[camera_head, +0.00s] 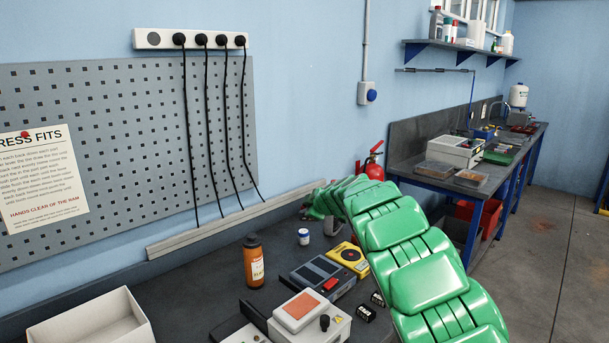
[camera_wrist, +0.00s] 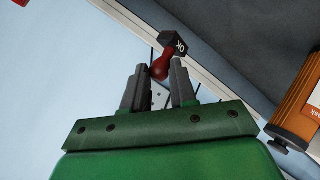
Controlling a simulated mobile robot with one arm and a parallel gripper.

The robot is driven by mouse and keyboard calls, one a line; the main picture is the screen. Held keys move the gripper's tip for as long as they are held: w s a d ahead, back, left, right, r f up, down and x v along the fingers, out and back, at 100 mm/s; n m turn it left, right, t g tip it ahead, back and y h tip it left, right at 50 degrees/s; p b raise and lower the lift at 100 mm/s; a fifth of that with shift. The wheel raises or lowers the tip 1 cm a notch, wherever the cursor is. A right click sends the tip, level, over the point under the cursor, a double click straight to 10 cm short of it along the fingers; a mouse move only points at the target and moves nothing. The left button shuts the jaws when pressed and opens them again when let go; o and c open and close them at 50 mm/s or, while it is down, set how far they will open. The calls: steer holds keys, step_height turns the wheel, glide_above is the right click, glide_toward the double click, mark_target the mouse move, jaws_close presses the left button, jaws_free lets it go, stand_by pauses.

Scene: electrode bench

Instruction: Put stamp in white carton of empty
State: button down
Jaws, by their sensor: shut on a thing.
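The stamp (camera_wrist: 173,46) has a red rounded handle and a black block with white "OK" lettering. In the wrist view my gripper (camera_wrist: 159,70) is shut on its red handle, with the black block beyond the fingertips. The stamp is held up in the air, and I cannot make it out in the head view. The white carton (camera_head: 84,322) is an open box at the bottom left of the head view, cut by the frame edge. The part of its inside that shows is empty. My green arm reaches over the bench, to the right of the carton.
An orange bottle (camera_head: 253,262) stands right of the carton and also shows in the wrist view (camera_wrist: 297,109). A white device (camera_head: 310,318), a dark grey device (camera_head: 322,278), a yellow device (camera_head: 348,257) and small black blocks (camera_head: 366,313) are near my arm. Cables hang along the pegboard (camera_head: 120,130).

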steer(key=s+d+r+m+t+h, duration=0.1)
steer(key=s+d+r+m+h, duration=0.25)
steer(key=d, duration=0.35)
steer(key=s+d+r+m+t+h, duration=0.1)
steer(key=s+d+r+m+h, duration=0.2)
steer(key=s+d, duration=0.3)
steer(key=s+d+f+m+h, duration=0.1)
steer(key=s+d+f, duration=0.15)
steer(key=d, duration=0.25)
steer(key=s+d+f+m+h, duration=0.1)
steer(key=s+d+f, duration=0.15)
steer(key=d, duration=0.35)
steer(key=s+a+f+y, duration=0.1)
steer(key=s+a+f, duration=0.1)
steer(key=s+f, duration=0.6)
steer(key=s+a+f+n+y, duration=0.1)
steer(key=s+a+f+n, duration=0.1)
steer(key=a, duration=0.6)
steer(key=shift+f, duration=0.45)
steer(key=shift+g+y, duration=0.25)
steer(key=shift+g, duration=0.05)
